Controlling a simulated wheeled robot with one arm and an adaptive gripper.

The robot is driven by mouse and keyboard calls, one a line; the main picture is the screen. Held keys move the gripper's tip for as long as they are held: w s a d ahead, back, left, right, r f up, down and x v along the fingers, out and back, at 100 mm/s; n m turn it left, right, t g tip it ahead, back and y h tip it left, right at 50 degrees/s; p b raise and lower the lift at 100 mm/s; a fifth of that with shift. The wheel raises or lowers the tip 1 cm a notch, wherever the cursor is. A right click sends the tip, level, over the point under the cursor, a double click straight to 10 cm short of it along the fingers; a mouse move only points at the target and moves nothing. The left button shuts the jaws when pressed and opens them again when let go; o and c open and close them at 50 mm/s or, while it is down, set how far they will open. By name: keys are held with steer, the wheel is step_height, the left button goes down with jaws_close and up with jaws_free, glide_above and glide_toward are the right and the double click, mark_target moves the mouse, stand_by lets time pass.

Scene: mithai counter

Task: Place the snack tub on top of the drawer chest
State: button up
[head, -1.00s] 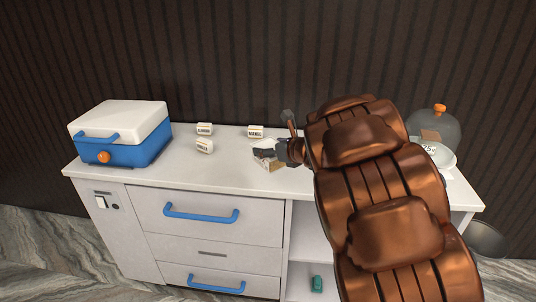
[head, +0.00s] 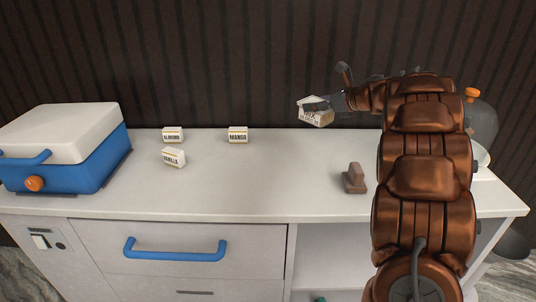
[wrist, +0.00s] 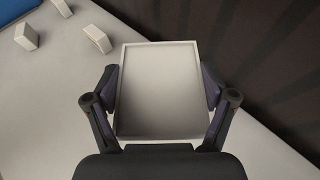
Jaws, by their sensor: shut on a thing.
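My gripper (head: 322,103) is shut on the snack tub (head: 317,117), a small white box with a dark-lettered label that I cannot fully read. It holds the tub tilted in the air above the back of the counter, against the dark wall. In the wrist view the tub's pale, flat rectangular face (wrist: 163,88) sits between the two fingers, which touch its sides. The drawer chest (head: 190,205) is the white unit with a blue-handled drawer. Its top is the white counter surface below the tub.
Labelled white boxes, almond (head: 173,134), vanilla (head: 174,158) and mango (head: 238,135), stand on the top. A blue and white cooler (head: 75,160) fills the left end. A brown block (head: 354,180) stands right of centre. A glass jar (head: 482,120) is behind my arm. The middle front is clear.

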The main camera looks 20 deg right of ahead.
mark_target(315, 122)
step_height(315, 122, down, 7)
steer(key=shift+a+r, duration=0.1)
steer(key=shift+r, duration=0.1)
steer(key=shift+f, duration=1.45)
steer(key=shift+f+b, duration=0.25)
steer(key=shift+b, duration=0.05)
steer(key=o, duration=1.1)
steer(key=shift+r, duration=0.1)
steer(key=shift+r+p, duration=0.15)
steer(key=shift+p, duration=0.15)
steer(key=shift+s, duration=0.2)
steer(key=b+v, duration=0.1)
steer(key=v, duration=1)
steer(key=shift+s+d+r, duration=0.15)
steer(key=shift+s+d, duration=0.05)
steer(key=shift+s, duration=0.05)
